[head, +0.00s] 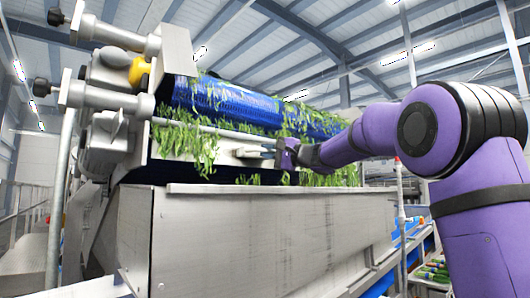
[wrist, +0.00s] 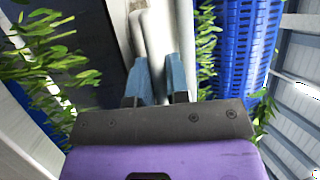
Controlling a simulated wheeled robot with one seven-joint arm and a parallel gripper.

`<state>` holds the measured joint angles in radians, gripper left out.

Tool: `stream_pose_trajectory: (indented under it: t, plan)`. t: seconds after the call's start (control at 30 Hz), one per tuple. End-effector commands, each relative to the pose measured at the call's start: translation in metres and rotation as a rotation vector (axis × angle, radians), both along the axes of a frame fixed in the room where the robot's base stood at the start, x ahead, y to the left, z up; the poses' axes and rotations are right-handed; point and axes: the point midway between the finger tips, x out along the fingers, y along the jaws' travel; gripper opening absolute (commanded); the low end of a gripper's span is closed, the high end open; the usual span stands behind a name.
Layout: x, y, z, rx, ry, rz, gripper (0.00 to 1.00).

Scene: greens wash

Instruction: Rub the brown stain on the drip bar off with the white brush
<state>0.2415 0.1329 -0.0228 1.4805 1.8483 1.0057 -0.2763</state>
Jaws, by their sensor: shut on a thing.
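My gripper (head: 268,150) is at the front of the washer, by the hanging greens. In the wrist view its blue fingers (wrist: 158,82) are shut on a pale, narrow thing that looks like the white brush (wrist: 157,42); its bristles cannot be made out. A thin grey bar, which looks like the drip bar (head: 222,131), runs across the washer just above my gripper. I cannot tell whether the brush touches it. No brown stain can be made out in either view.
A blue belt (head: 225,100) with green leaves (head: 187,146) lies behind the bar; the belt also shows in the wrist view (wrist: 235,50). A large metal trough (head: 250,235) stands below my gripper. Rollers and clamps (head: 110,95) crowd the left end.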

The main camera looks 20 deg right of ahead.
Motion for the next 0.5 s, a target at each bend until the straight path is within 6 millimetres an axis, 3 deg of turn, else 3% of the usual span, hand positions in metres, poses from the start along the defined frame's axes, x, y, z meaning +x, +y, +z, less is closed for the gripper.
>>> stream_pose_trajectory:
  t: [0.5]
  plan:
    - [0.012,-0.028,0.000,0.001,0.001,0.000,0.00]
